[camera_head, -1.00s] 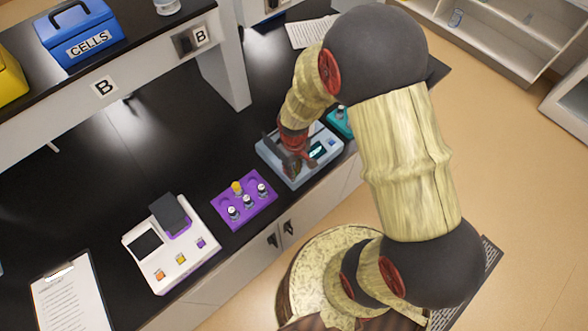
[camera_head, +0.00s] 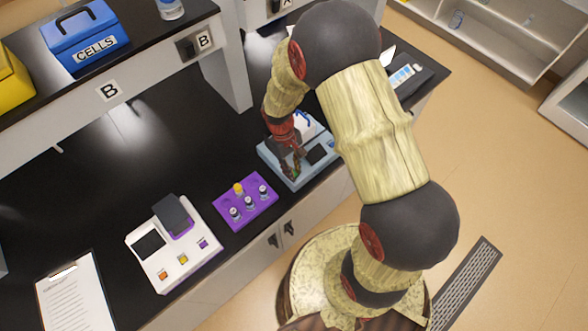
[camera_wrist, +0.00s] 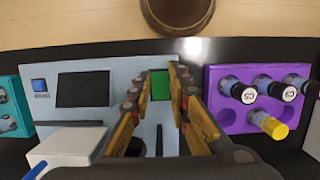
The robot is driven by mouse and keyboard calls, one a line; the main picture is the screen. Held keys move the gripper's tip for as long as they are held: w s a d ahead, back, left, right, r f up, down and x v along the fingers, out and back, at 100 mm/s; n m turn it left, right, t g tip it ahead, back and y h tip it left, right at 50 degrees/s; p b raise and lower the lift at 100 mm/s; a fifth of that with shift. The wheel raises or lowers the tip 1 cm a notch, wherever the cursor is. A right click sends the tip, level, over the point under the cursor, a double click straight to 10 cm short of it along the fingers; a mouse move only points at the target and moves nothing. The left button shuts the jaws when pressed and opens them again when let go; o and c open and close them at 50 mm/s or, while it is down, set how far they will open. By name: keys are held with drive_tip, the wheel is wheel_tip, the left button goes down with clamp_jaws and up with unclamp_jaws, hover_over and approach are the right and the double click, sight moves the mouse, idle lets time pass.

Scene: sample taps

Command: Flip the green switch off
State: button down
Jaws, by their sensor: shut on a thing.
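The green switch (camera_wrist: 160,85) shows in the wrist view between my two fingers, on the light grey-blue device (camera_wrist: 130,66). In the head view the device (camera_head: 268,159) stands near the counter's front edge, and my gripper (camera_head: 290,168) is down at its left part. In the wrist view my gripper (camera_wrist: 161,92) is shut on the green switch, one finger on each side. The device's screen (camera_wrist: 83,89) is dark, with a small blue button (camera_wrist: 39,85) beside it. Fingers partly hide the switch, so its exact tilt cannot be told.
A purple rack (camera_head: 228,219) with several vials stands left of the device. Left of it are a white machine (camera_head: 175,250) and a clipboard (camera_head: 75,295). A white box (camera_wrist: 66,148) is close to my gripper. A shelf with a blue CELLS box (camera_head: 85,36) stands behind.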

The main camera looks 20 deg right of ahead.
idle(0.3)
drive_tip(key=c, duration=1.8)
unclamp_jaws()
drive_tip(key=shift+o, duration=0.6)
drive_tip(key=v, duration=1.2)
drive_tip(key=shift+w, duration=0.2)
drive_tip(key=shift+a, duration=0.1)
drive_tip(key=s+r+m+t+b, duration=0.1)
drive_tip(key=s+r+t+b, duration=0.3)
drive_tip(key=s+b, duration=0.4)
drive_tip(key=s+r+m+t+b, duration=0.2)
drive_tip(key=s+r+t+b, duration=0.2)
drive_tip(key=s+r+b, duration=0.2)
drive_tip(key=shift+s+d+m+y+b, duration=0.3)
drive_tip(key=shift+s+d+y+b, duration=0.1)
drive_tip(key=shift+s+b, duration=0.8)
